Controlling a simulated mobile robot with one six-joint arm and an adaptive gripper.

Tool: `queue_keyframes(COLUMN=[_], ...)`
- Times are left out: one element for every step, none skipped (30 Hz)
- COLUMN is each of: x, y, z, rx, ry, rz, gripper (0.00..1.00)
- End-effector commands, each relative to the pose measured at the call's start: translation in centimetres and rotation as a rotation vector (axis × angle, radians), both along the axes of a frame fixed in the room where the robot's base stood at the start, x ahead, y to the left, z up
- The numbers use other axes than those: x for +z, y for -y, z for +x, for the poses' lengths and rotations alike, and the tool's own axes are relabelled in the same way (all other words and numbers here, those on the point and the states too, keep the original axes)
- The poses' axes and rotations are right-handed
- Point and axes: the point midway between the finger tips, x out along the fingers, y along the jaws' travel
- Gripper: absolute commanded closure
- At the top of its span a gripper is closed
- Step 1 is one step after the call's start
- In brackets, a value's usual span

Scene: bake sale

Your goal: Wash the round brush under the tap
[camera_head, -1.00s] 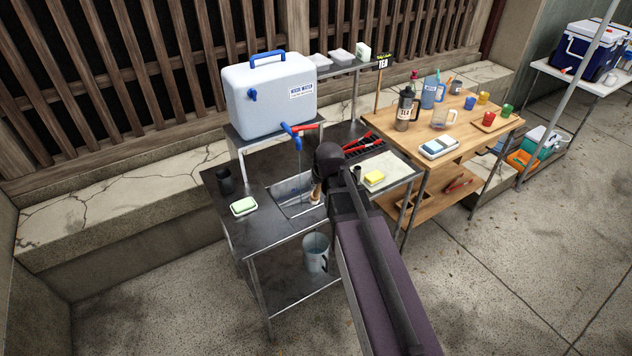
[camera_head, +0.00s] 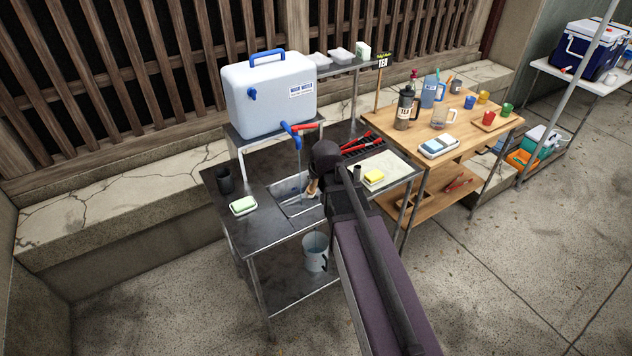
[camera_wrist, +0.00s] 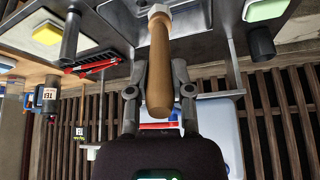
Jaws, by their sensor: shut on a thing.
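The round brush has a wooden handle (camera_wrist: 160,62) and a pale head (camera_wrist: 158,12). In the wrist view my gripper (camera_wrist: 160,88) is shut on the handle, one finger on each side. In the head view the brush (camera_head: 313,188) shows beside my dark wrist, over the sink basin (camera_head: 290,187); the wrist hides most of my gripper. The tap (camera_head: 291,130) with its blue lever is on the white water container (camera_head: 270,95). A thin stream seems to fall from it into the basin, just left of the brush.
A green-and-white sponge (camera_head: 243,205) and a dark cup (camera_head: 224,180) stand left of the basin. A yellow sponge (camera_head: 373,177) lies on a pale board to the right. A bucket (camera_head: 316,252) sits below. The wooden tea table (camera_head: 460,140) adjoins on the right.

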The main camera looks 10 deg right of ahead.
Motion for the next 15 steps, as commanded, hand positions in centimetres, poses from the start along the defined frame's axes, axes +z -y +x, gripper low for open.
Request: queue_keyframes(x=[-0.1, -0.2, -0.2, -0.3, -0.3, -0.4, -0.4, -0.5, -0.5, -0.6, -0.6, -0.7, -0.7, -0.7, -0.8], y=[0.0, 0.0, -0.1, -0.1, -0.1, -0.1, -0.1, -0.1, -0.2, -0.2, -0.2, -0.2, -0.2, -0.2, -0.2], z=[0.5, 0.7, 1.0, 1.2, 1.4, 1.7, 1.9, 2.1, 2.4, 2.6, 2.8, 3.1, 3.3, 3.5, 3.8], rx=[0.000, 0.000, 0.000, 0.000, 0.000, 0.001, 0.000, 0.001, 0.001, 0.001, 0.001, 0.001, 0.001, 0.001, 0.001], ry=[0.000, 0.000, 0.000, 0.000, 0.000, 0.000, 0.000, 0.000, 0.000, 0.000, 0.000, 0.000, 0.000, 0.000, 0.000], rz=[0.000, 0.000, 0.000, 0.000, 0.000, 0.000, 0.000, 0.000, 0.000, 0.000, 0.000, 0.000, 0.000, 0.000, 0.000], gripper=[1.00, 1.00, 1.00, 1.00, 1.00, 1.00, 1.00, 1.00, 1.00, 1.00, 1.00, 1.00, 1.00, 1.00, 1.00])
